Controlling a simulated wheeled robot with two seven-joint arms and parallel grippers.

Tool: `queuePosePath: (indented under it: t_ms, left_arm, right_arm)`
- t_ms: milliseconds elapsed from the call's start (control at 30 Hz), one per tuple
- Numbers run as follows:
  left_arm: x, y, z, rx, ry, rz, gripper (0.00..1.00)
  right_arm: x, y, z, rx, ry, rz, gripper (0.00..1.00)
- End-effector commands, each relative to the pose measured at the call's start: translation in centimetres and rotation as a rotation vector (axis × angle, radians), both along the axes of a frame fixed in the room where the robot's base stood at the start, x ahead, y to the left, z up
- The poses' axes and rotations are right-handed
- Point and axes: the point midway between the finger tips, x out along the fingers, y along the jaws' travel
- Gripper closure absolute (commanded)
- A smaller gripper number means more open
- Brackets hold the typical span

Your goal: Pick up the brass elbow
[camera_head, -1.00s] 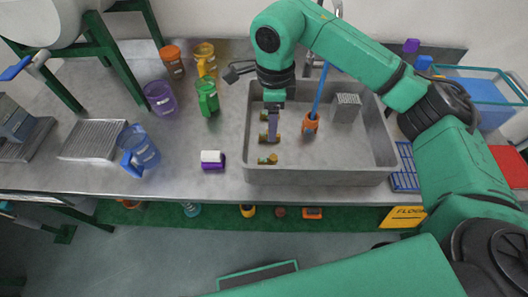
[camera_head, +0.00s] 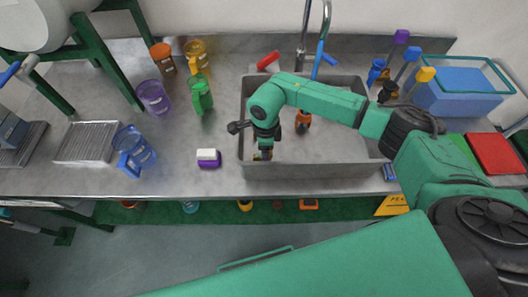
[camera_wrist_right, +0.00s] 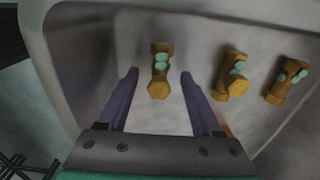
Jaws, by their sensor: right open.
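Three brass elbows with pale green patches lie in the sink, in a row in the right wrist view: one in the middle (camera_wrist_right: 160,70), one to its right (camera_wrist_right: 231,76) and one at the far right (camera_wrist_right: 287,81). My right gripper (camera_wrist_right: 159,78) is open, its two purple fingers on either side of the middle elbow, with clear gaps and no visible contact. In the head view, my right gripper (camera_head: 264,150) is low in the sink's front left corner. A bit of brass (camera_head: 258,156) shows beside it; my arm hides the others. My left gripper is not in view.
The grey sink (camera_head: 318,172) has walls close to my right gripper at the left and front. An orange-headed brush (camera_head: 303,122) stands in the sink. A purple-and-white block (camera_head: 208,158) lies on the counter to the left. Several mugs stand behind it.

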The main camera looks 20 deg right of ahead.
Motion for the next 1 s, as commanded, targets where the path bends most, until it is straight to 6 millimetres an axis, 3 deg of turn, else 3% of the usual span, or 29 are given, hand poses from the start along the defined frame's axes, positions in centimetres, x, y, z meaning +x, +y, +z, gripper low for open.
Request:
queuePosePath:
  t_ms: [233, 267, 400, 433, 767, 867, 1000]
  left_arm:
    - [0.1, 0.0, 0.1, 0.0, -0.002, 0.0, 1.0]
    - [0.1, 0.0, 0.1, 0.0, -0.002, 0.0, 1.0]
    - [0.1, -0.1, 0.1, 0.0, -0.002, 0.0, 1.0]
    - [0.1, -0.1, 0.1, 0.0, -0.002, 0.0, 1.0]
    - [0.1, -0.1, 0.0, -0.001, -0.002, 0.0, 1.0]
    - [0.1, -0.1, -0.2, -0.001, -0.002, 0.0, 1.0]
    - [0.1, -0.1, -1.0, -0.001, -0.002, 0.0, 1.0]
  right_arm:
    - [0.0, 0.0, -0.8, 0.0, -0.001, 0.001, 0.34]
    - [0.0, 0.0, -0.8, 0.0, -0.001, 0.001, 0.41]
    - [0.0, 0.0, -0.8, 0.0, -0.001, 0.001, 0.95]
    - [0.0, 0.0, -0.8, 0.0, -0.001, 0.001, 1.0]
    - [0.0, 0.0, -0.5, 0.0, -0.001, 0.0, 1.0]
    - [0.1, 0.0, 0.2, 0.001, -0.002, 0.0, 1.0]
    - [0.2, 0.0, 2.7, 0.001, -0.007, 0.001, 1.0]
